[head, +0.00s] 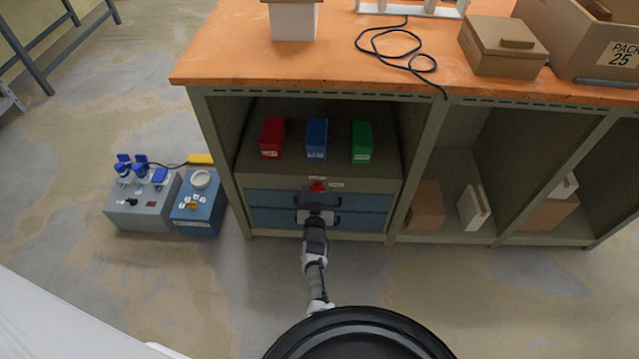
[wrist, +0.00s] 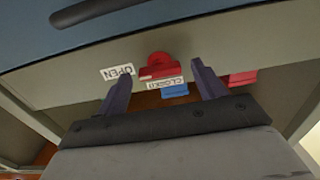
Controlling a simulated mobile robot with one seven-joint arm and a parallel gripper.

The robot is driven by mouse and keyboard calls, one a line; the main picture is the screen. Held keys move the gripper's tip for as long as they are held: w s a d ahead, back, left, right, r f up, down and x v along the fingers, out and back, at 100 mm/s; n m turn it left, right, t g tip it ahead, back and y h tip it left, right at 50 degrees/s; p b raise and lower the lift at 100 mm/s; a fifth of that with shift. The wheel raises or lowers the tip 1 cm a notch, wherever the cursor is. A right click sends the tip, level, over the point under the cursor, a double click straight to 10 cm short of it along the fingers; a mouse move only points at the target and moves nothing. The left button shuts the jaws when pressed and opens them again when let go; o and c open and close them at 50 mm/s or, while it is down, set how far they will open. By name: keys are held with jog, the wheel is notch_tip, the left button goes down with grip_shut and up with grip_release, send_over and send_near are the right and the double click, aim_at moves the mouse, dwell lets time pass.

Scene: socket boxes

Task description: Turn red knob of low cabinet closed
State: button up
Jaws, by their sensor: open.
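The red knob (head: 317,186) is on the grey strip above the blue drawers of the low cabinet (head: 347,184). In the wrist view the red knob (wrist: 157,63) shows a round part and a bar. An OPEN label (wrist: 116,71) is to its left and a CLOSED label (wrist: 163,83) just by it, both upside down. My gripper (head: 317,204) is in front of the cabinet by the knob. In the wrist view my gripper (wrist: 161,72) is open, its fingers spread on either side of the knob in the picture. I cannot tell whether they touch it.
Red (head: 272,138), blue (head: 316,138) and green (head: 361,141) boxes stand on the shelf above. Drawers with dark handles (head: 268,199) are below. A grey box (head: 140,215) and a blue box (head: 197,215) sit on the floor at left. The orange worktop (head: 235,55) overhangs.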

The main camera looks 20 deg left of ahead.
jog(key=shift+w+a, duration=0.1)
jog(key=shift+w, duration=0.2)
jog(key=c, duration=1)
